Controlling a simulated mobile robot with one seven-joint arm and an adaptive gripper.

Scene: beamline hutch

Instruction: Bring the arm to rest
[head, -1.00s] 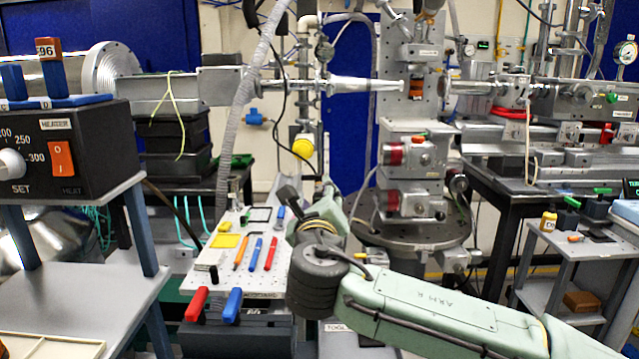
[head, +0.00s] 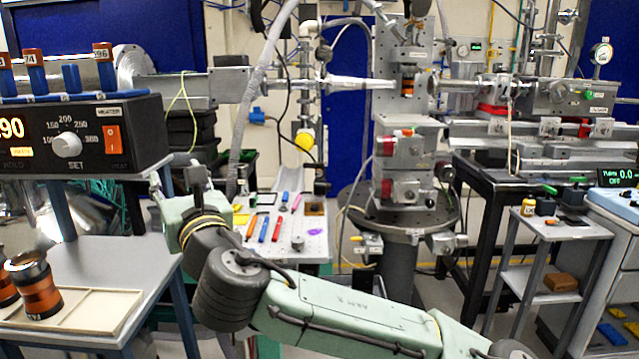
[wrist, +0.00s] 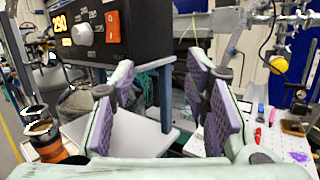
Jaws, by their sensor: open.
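My gripper (head: 176,180) is at the end of my green arm, left of centre in the head view. It is raised, in front of the gap between the heater's table and the perforated board. In the wrist view the two purple-padded fingers of my gripper (wrist: 162,95) stand wide apart with nothing between them. No finger is seen touching anything. My arm reaches in from the lower right of the head view, bent at a dark ribbed joint.
A black heater box (head: 85,135) stands left, above a grey table (head: 110,265) with a cream tray (head: 85,318) and dark-and-copper cylinders (head: 35,285). A perforated board (head: 318,245) with pens lies behind my arm. A grey cart (head: 565,235) stands right. Some floor shows between.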

